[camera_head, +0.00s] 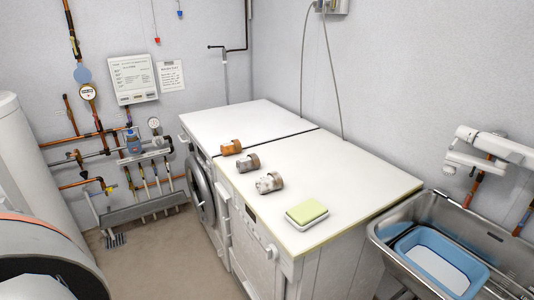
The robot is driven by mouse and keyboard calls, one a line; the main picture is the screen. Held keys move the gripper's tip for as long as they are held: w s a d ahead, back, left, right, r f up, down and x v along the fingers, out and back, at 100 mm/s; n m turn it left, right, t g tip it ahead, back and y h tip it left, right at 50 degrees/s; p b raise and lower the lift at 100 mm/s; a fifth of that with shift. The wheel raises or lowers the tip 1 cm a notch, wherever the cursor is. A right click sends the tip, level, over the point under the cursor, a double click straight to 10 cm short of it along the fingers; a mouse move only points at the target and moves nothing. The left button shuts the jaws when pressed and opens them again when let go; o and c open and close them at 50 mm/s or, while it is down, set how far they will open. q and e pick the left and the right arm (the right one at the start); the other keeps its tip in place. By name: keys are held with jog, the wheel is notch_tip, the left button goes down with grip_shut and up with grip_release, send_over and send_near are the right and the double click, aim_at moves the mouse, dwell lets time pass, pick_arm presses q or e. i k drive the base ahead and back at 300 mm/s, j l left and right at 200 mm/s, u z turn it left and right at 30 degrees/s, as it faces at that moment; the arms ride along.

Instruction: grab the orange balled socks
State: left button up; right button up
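The orange balled socks (231,147) lie on the white top of the appliances, near its front edge. They are the farthest of a row of three rolled pairs. A grey pair (248,162) and a paler grey-brown pair (269,182) lie nearer, with small gaps between them. Neither of my grippers can be made out in the head view. Nothing is touching the orange socks.
A metal basin (385,233) with a blue tub (480,272) stands at right, below a white tap-like fixture (490,143). Pipes line the left wall. The worktop behind the socks is clear.

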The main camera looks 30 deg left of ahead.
aim_at(235, 147)
jog(key=j+u, duration=0.15)
jog(key=u, duration=0.95)
jog(key=k+j, duration=0.05)
